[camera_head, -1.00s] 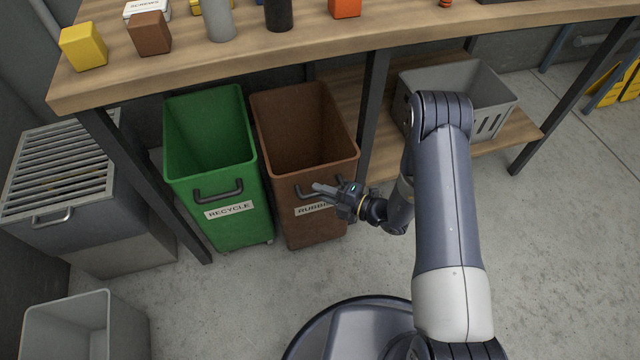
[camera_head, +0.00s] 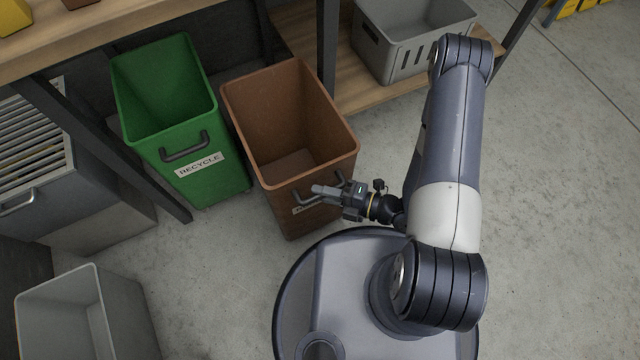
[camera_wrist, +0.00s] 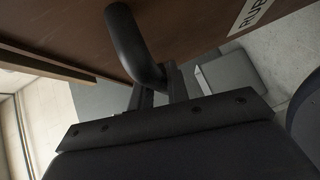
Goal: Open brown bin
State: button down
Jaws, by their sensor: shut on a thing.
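The brown bin (camera_head: 262,112) stands upright on the floor, partly pulled out from below the workbench. Its top is open and the inside looks empty. My gripper (camera_head: 326,190) is at the bin's front face, shut on the dark bar handle (camera_head: 304,200). The arm hides most of the bin's label. In the wrist view the handle (camera_wrist: 128,40) runs down between the fingers of my gripper (camera_wrist: 160,90), and the brown front (camera_wrist: 60,25) fills the upper part.
A green recycle bin (camera_head: 215,130) stands close to the left of the brown bin. A grey crate (camera_head: 405,65) is on the lower shelf (camera_head: 380,97). A slatted grey box (camera_head: 60,205) and an open grey bin (camera_head: 85,285) are at left. Floor at right is clear.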

jog(key=c, duration=1.4)
grip_release()
jog(key=shift+o, duration=0.2)
jog(key=p+v, duration=0.1)
jog(key=v, duration=1)
jog(key=shift+p, duration=0.4)
jog(key=shift+a, duration=0.2)
jog(key=shift+b+x, duration=0.9)
jog(key=shift+x, duration=4.35)
